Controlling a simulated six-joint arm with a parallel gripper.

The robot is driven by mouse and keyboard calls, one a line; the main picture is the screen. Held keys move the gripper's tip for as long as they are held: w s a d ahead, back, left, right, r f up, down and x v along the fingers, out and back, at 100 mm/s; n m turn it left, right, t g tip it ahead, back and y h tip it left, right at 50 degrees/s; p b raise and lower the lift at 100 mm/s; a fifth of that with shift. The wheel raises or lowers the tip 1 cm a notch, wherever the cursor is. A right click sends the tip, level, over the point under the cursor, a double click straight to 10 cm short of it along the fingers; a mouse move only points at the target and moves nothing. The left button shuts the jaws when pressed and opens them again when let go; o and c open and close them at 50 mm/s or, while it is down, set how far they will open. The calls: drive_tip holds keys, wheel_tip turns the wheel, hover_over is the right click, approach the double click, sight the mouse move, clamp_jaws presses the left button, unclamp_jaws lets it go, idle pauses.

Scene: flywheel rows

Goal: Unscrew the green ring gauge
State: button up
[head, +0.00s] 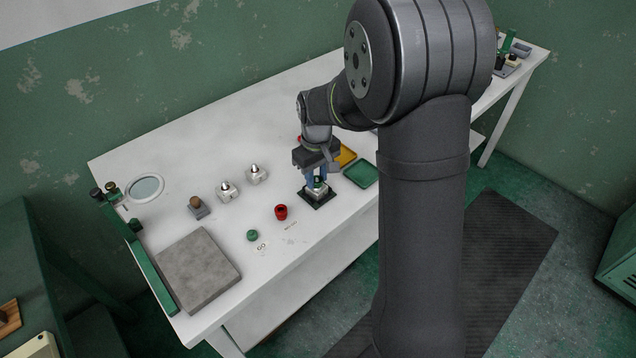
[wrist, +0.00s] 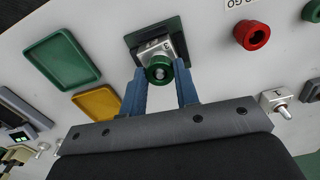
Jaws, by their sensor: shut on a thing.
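The green ring gauge (wrist: 158,72) sits around the threaded stud of a pale metal block marked 3 (wrist: 168,45). The stud end shows in the middle of the ring. The block stands on a dark green square pad (head: 318,204). My gripper (wrist: 161,73) points down over the block, with its two blue fingers on either side of the ring, shut on it. In the head view my gripper (head: 317,180) and the ring are small and partly covered by the wrist.
A green tray (head: 361,174) and a yellow tray (head: 346,155) are at right. Two studded blocks (head: 228,191) (head: 257,174) and a grey plate (head: 198,270) stand further left.

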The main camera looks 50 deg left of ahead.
drive_tip(key=n, duration=0.5)
drive_tip(key=o, duration=0.7)
drive_tip(key=shift+r, duration=0.1)
drive_tip(key=shift+r, duration=1.45)
